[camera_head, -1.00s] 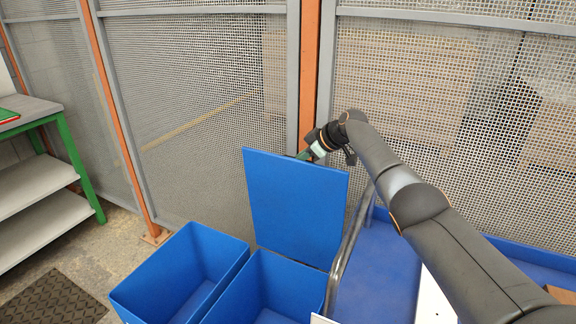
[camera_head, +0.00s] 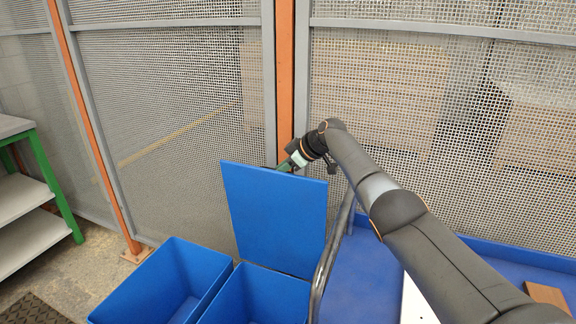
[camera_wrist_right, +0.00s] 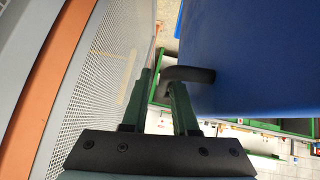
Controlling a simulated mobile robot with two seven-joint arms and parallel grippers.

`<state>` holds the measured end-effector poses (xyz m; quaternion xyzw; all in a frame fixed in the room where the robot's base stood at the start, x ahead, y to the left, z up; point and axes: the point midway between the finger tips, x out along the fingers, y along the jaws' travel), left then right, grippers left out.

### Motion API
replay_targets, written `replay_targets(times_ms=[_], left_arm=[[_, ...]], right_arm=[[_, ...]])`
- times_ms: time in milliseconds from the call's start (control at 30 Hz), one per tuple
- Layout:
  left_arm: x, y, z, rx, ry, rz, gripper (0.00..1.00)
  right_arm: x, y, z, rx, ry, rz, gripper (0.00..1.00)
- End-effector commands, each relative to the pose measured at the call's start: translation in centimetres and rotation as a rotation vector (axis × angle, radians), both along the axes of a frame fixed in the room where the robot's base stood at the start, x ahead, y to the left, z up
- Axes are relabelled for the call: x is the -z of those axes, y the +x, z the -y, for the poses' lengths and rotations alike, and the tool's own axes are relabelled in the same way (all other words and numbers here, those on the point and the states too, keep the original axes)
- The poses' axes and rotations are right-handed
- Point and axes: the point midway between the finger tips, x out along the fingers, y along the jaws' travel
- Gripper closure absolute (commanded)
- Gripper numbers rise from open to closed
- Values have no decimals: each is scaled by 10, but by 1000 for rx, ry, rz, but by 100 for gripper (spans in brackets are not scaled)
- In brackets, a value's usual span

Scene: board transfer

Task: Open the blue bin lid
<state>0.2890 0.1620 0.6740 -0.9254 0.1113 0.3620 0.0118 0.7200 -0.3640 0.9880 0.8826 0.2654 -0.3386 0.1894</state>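The blue bin lid (camera_head: 275,215) stands raised, close to upright, at the back of an open blue bin (camera_head: 255,295). The inside of that bin shows. My right gripper (camera_head: 290,163) is at the lid's top edge, partly hidden behind it. In the right wrist view my right gripper (camera_wrist_right: 161,88) has its two green fingers apart, with a gap between them. A black handle (camera_wrist_right: 190,74) on the blue lid (camera_wrist_right: 240,55) bends down at the fingertips, partly hidden by the right finger. I cannot tell whether they touch. My left gripper is not in view.
A second open blue bin (camera_head: 150,280) stands to the left. A blue cart surface (camera_head: 365,285) with a metal rail (camera_head: 330,255) is to the right, holding a brown block (camera_head: 546,296). A mesh fence (camera_head: 180,110) stands close behind. A green-legged shelf (camera_head: 50,180) is at far left.

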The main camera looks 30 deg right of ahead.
Motion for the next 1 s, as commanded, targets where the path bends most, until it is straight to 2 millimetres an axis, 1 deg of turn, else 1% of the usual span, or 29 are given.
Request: replay_targets(times_ms=[167,367,533,800,1000], left_arm=[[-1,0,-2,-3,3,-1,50],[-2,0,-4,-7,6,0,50],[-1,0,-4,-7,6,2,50],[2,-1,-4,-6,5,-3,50],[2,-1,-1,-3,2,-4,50]], right_arm=[[-7,-5,4,0,0,2,73],[-20,-18,11,1,-3,3,73],[-37,-34,19,1,-5,2,73],[-69,-64,36,2,-5,0,73],[-83,-77,42,2,-4,-3,73]])
